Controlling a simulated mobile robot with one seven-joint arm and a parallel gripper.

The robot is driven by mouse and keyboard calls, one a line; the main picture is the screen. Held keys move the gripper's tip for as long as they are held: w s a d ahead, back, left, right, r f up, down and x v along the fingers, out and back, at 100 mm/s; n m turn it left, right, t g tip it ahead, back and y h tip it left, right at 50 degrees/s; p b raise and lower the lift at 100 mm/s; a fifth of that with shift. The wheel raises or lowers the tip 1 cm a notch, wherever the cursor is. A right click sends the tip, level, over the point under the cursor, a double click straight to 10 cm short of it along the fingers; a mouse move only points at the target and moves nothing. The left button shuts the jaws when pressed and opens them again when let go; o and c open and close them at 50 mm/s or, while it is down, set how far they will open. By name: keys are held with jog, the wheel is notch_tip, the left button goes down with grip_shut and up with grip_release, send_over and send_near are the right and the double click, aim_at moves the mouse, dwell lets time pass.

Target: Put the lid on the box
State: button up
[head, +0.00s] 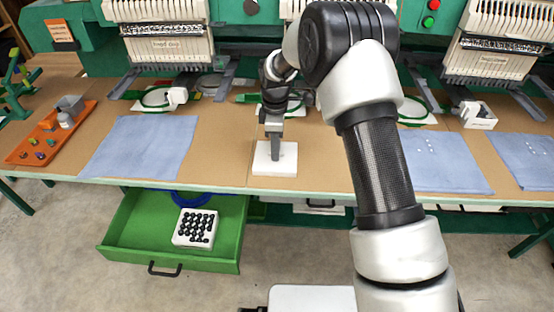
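A flat white square piece (262,164), which looks like the lid, lies on the brown table near its front edge. My gripper (275,153) points down over the middle of it. Its grey fingers overlap the lid in this view, and whether they touch or grasp it I cannot tell. The finger gap is not visible. A white box (179,240) with rows of black round pieces sits in the open green drawer (140,245) below the table, left of my gripper. Its top is uncovered.
A blue round thing (190,198) lies at the drawer's back. Blue cloths (140,147) cover the table at left and right. An orange tray (30,148) with small items stands far left. Embroidery machine heads (168,48) line the back. The table edge overhangs the drawer's back.

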grip_shut()
jog(key=shift+r, duration=0.15)
jog(key=shift+r+p, duration=1.85)
jog(key=shift+r, duration=1.05)
